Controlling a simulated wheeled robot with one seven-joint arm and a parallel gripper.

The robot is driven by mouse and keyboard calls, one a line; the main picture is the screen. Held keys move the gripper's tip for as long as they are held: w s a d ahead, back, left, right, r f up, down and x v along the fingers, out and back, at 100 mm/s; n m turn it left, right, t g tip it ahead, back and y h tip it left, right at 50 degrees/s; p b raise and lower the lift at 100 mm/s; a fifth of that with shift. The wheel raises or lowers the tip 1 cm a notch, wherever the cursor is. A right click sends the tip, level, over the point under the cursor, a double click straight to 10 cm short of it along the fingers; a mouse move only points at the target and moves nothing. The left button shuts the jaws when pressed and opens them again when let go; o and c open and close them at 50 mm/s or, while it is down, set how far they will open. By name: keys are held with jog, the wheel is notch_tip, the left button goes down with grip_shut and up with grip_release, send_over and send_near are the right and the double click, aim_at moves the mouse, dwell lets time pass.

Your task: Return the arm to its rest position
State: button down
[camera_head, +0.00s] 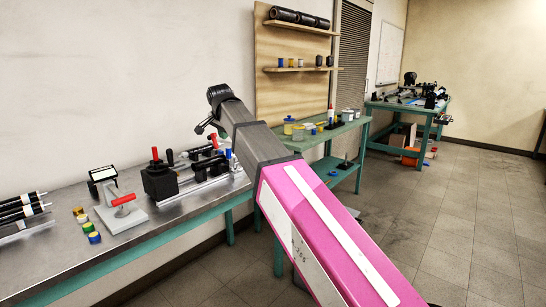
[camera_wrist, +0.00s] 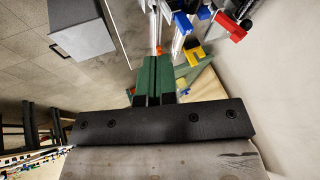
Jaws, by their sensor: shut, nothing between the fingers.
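My arm reaches from the lower right of the head view up and left over the workbench (camera_head: 60,262), with a pink link and then a grey section. It ends in a dark part high in front of the wall, where the fingers cannot be made out. In the wrist view my gripper (camera_wrist: 154,62) shows as two green fingers close together beyond a dark plate with screws. It is shut and empty. No rest mark or cradle for the arm can be identified.
On the workbench are a black fixture with red-tipped levers (camera_head: 160,180), a grey stand with a red handle (camera_head: 122,208), small coloured spools (camera_head: 88,228) and black tubes (camera_head: 22,207). A second green bench (camera_head: 325,133) and a shelf board (camera_head: 290,100) lie behind. Open floor (camera_head: 450,215) is at right.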

jog(key=s+d+f+n+g+h, duration=0.1)
jog(key=s+d+f+n+g, duration=0.1)
jog(key=d+f, duration=1)
jog(key=s+d+f+n+g, duration=0.1)
jog(key=s+d+f, duration=0.1)
jog(key=d+f, duration=1.05)
jog(key=s+d+f+n+g, duration=0.1)
jog(key=s+d+f, duration=0.5)
jog(key=f, duration=0.5)
jog(key=s+d+f+n+g, duration=0.2)
jog(key=s+d+f, duration=0.5)
jog(key=s+f, duration=0.3)
jog(key=shift+f, duration=0.7)
